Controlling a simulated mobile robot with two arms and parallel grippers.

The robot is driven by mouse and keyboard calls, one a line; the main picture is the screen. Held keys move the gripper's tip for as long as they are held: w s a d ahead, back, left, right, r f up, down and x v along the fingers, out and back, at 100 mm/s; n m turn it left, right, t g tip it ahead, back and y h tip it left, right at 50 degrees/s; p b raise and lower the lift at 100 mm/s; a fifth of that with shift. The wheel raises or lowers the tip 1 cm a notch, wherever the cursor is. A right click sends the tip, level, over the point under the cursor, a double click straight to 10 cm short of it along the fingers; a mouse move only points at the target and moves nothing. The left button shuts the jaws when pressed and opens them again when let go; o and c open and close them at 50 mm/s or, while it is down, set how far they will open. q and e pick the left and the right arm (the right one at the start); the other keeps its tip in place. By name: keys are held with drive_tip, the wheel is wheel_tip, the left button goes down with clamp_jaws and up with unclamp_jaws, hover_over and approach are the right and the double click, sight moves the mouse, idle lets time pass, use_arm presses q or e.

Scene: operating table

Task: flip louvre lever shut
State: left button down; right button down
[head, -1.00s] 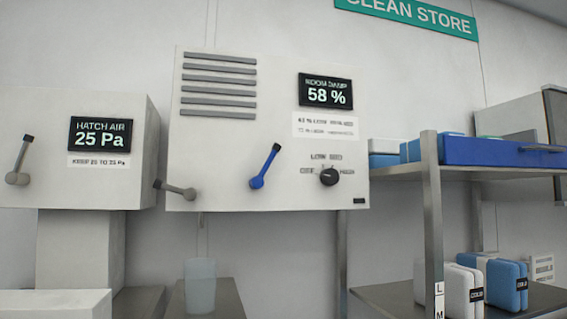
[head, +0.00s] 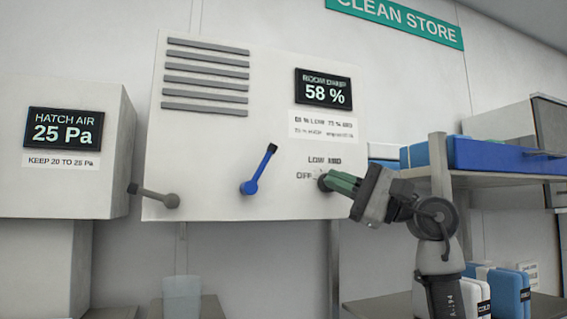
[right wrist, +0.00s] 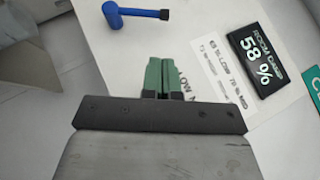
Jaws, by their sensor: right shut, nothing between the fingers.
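A white wall unit (head: 215,150) carries grey louvre slats (head: 205,77) at its upper left. A blue lever (head: 258,170) with a dark tip stands on its front, leaning up to the right; it also shows in the right wrist view (right wrist: 135,13). A grey lever (head: 155,197) at the unit's lower left corner points left and slightly up. No label shows which one is the louvre lever. My right gripper (head: 326,182) is shut and empty, its green fingers (right wrist: 161,74) to the right of the blue lever, in front of the dial. My left gripper is out of view.
A damp display (head: 324,88) reads 58 %. The dial is mostly hidden by my right gripper. A hatch air box (head: 65,185) stands at left, its display (head: 65,129) reading 25 Pa. A shelf (head: 438,155) with blue and white packs stands at right. A cup (head: 181,298) stands below.

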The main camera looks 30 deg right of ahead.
sight(260, 167)
drive_tip(key=shift+s, duration=0.1)
drive_tip(key=shift+r, duration=0.1)
drive_tip(key=p+x, duration=0.4)
drive_tip(key=x, duration=0.5)
drive_tip(key=shift+a+r, duration=0.1)
drive_tip(key=shift+a, duration=0.05)
drive_tip(key=shift+w+a, duration=0.15)
drive_tip(key=shift+w, duration=0.25)
drive_tip(key=shift+r+p, duration=0.1)
drive_tip(key=shift+p, duration=0.25)
